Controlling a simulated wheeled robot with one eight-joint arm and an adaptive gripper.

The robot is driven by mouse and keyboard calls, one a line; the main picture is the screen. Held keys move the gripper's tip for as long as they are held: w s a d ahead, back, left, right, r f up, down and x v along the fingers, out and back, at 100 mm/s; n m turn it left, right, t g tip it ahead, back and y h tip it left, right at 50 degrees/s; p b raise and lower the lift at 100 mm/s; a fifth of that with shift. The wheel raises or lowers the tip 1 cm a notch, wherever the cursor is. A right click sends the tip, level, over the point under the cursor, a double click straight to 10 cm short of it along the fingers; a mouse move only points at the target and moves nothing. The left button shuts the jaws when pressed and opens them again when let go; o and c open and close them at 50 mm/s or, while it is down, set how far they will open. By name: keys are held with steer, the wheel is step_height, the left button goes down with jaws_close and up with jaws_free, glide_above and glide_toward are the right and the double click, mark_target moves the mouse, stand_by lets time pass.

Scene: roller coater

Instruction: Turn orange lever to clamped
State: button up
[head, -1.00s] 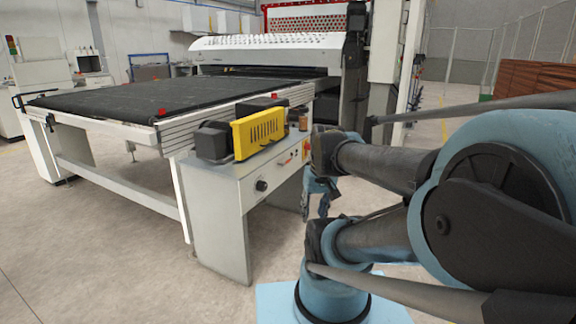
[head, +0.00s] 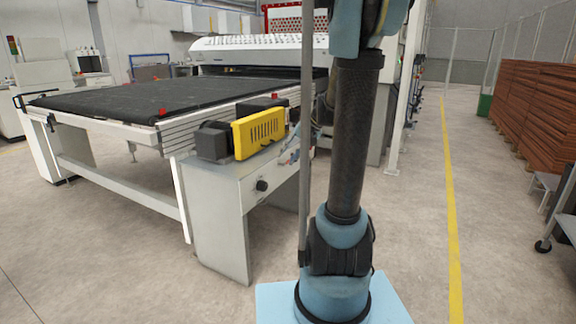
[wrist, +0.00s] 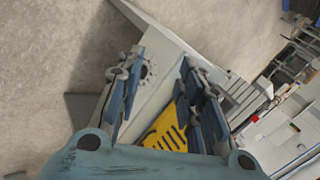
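The orange lever is not visible now; my arm and gripper cover that part of the grey control panel (head: 262,172) in the head view, and I cannot make the lever out in the wrist view. My gripper (wrist: 162,62) shows in the wrist view with its two blue-grey fingers spread apart and nothing seen between them but the panel in the background. In the head view the gripper is mostly hidden, with a small part showing by the panel's right end. A black knob (head: 262,185) sits on the panel's front face and also shows in the wrist view (wrist: 148,72).
A yellow slotted cover (head: 258,133) juts out above the panel and appears low between the fingers in the wrist view (wrist: 165,130). A black motor (head: 213,140) is beside it. The conveyor (head: 95,97) stretches left.

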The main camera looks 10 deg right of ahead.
steer(key=w+d+f+m+t+y, duration=0.1)
steer(key=w+d+f, duration=0.1)
steer(key=w, duration=0.6)
steer(key=w+d+f+t+y, duration=0.1)
steer(key=w+d+f+y, duration=0.15)
steer(key=w, duration=0.55)
steer(key=w+d+f+m+t+y, duration=0.1)
steer(key=w+d, duration=0.1)
steer(key=w, duration=0.5)
steer(key=w+d+f+m+t+y, duration=0.1)
steer(key=w+d+f+t+y, duration=0.1)
steer(key=w+d+f, duration=0.5)
steer(key=m+t+y, duration=0.2)
glide_toward(288, 161)
steer(key=shift+h, duration=0.25)
steer(key=x, duration=0.3)
steer(key=w+x, duration=0.1)
steer(key=x, duration=0.3)
steer(key=d+x, duration=0.1)
steer(key=x, duration=0.2)
steer(key=shift+w+a+f, duration=0.25)
steer(key=shift+w+a, duration=0.05)
steer(key=shift+w, duration=0.1)
steer(key=shift+c, duration=0.5)
jaws_close()
